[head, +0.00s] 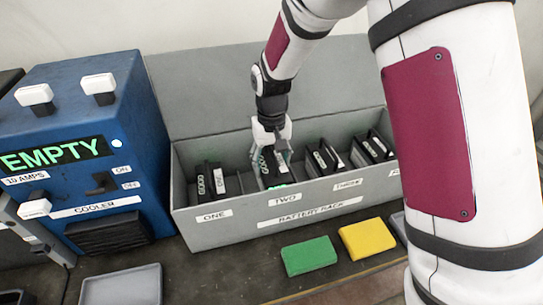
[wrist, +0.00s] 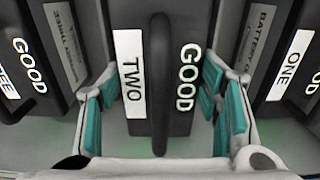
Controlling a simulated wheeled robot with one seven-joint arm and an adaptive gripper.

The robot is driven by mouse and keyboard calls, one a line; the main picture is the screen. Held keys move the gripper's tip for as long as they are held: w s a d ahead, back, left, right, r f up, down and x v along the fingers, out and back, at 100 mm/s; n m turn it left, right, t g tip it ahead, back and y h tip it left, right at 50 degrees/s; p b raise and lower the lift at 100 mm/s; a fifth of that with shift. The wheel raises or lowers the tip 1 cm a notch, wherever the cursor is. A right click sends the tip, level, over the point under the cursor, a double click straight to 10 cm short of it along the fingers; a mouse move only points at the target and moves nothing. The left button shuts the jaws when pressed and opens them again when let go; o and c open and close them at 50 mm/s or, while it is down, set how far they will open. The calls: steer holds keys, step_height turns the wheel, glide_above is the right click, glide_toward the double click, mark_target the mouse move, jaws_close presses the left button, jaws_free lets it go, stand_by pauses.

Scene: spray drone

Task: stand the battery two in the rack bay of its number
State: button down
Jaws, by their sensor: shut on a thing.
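Battery two (wrist: 133,72) is a dark block with a white TWO label, a lit GOOD and a raised central handle. In the wrist view my gripper (wrist: 160,105) has its teal pads on both sides of it. In the head view my gripper (head: 271,140) is over the bay labelled TWO of the grey battery rack (head: 240,232), shut on battery two (head: 268,172). The battery is upright, with its lower part inside the bay behind the front wall. Whether it touches the bay floor is hidden.
Battery one (head: 209,181) stands in bay ONE to the left, and battery three (head: 322,160) in bay THREE to the right. More dark packs are at the right end. The blue cooler (head: 130,165) reads EMPTY. Green (head: 309,256) and yellow (head: 367,239) blocks lie in front.

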steer(key=shift+f, duration=1.2)
steer(key=shift+f, duration=0.1)
steer(key=c, duration=0.5)
jaws_free()
steer(key=shift+f, duration=0.1)
